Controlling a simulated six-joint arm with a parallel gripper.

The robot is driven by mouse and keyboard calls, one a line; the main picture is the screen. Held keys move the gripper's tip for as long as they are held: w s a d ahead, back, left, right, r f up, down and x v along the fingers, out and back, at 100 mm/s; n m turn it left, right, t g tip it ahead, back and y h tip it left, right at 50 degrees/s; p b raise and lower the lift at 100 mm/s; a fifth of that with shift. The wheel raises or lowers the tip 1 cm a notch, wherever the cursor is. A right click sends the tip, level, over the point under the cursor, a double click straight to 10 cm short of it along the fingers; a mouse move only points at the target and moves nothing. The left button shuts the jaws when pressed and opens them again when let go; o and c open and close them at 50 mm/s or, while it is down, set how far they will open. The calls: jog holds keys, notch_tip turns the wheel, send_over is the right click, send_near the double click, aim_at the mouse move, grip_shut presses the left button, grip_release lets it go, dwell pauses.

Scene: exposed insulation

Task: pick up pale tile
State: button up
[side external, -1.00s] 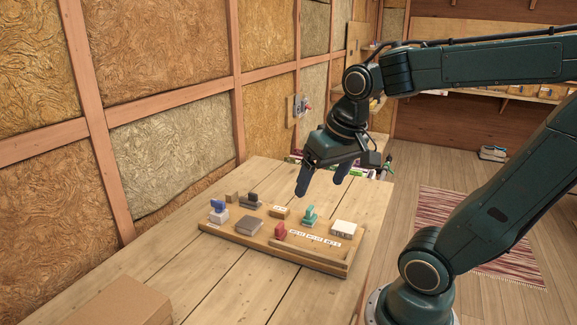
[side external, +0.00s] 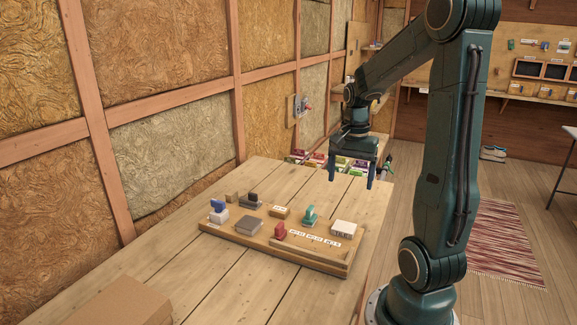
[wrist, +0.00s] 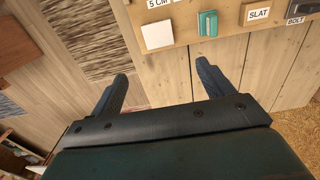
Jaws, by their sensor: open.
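The pale tile (side external: 344,228), a whitish square block, lies at the right end of the wooden board (side external: 258,248) on the table. In the wrist view the pale tile (wrist: 157,33) shows as a white square near the board's edge, beyond my fingertips. My gripper (side external: 351,172) is open and empty, raised above the table's far right part, with its fingers pointing down. In the wrist view my gripper (wrist: 162,72) has its two fingers spread, with the tile apart from them.
Close to the tile on the board stands a teal-green piece (side external: 309,216). A cardboard box (side external: 122,303) sits at the table's near left.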

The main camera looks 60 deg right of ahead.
send_over(345, 224)
jog(key=shift+d+f, duration=0.15)
jog(key=shift+f, duration=4.15)
jog(key=shift+f, duration=2.6)
jog(key=c, duration=1.1)
jog(key=shift+r, duration=0.15)
notch_tip(345, 224, up, 20)
jog(key=shift+f, duration=0.1)
